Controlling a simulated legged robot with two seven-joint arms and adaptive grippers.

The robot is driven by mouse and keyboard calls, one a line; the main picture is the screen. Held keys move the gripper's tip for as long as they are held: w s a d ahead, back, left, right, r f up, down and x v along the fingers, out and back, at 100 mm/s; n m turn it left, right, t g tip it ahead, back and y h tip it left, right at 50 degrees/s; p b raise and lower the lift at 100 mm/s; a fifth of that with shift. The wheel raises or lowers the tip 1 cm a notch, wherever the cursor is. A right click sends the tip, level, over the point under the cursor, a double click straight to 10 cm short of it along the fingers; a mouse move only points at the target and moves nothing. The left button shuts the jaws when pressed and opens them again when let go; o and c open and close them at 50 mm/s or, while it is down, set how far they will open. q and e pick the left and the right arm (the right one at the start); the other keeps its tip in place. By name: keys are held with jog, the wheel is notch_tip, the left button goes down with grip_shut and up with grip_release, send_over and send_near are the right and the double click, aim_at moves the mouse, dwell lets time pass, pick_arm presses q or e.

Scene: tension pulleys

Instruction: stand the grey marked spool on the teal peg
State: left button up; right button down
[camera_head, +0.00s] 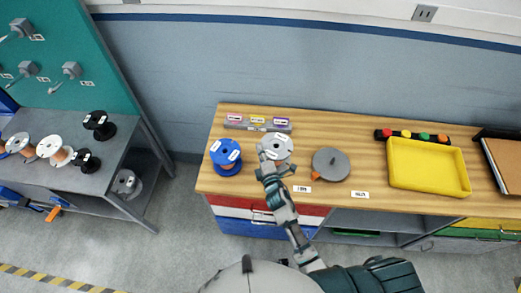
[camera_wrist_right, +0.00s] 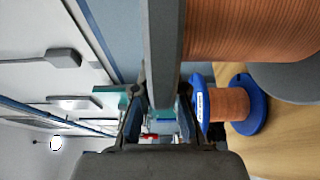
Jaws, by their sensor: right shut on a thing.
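The grey marked spool (camera_head: 276,146), with white labels on its top, stands on the wooden bench. My right gripper (camera_head: 267,172) is at its near edge, shut on it. In the right wrist view my gripper (camera_wrist_right: 160,125) is at the spool's upper grey flange (camera_wrist_right: 168,45), and its copper winding (camera_wrist_right: 255,30) shows. No teal-coloured peg is clear to me. Grey pegs (camera_head: 28,68) with small labels stick out of a teal board (camera_head: 110,75) at the left. My left gripper is out of view.
A blue spool (camera_head: 226,155) stands left of the marked spool, and a plain grey spool (camera_head: 331,164) right of it. A yellow tray (camera_head: 428,167) lies further right. A row of labelled blocks (camera_head: 257,122) lies behind. A grey shelf (camera_head: 66,125) with several spools stands left, past a floor gap.

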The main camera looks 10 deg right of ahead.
jog(key=shift+f, duration=0.1)
jog(key=shift+d+f+b, duration=0.1)
jog(key=shift+f+b, duration=1.1)
jog(key=shift+f, duration=0.15)
jog(key=shift+f, duration=0.1)
dwell(0.4)
jog(key=shift+f+b, duration=1.25)
jog(key=shift+f, duration=0.15)
jog(key=shift+f+b, duration=0.7)
jog(key=shift+f, duration=0.15)
jog(key=shift+s+f, duration=0.1)
jog(key=shift+f, duration=0.2)
dwell(0.5)
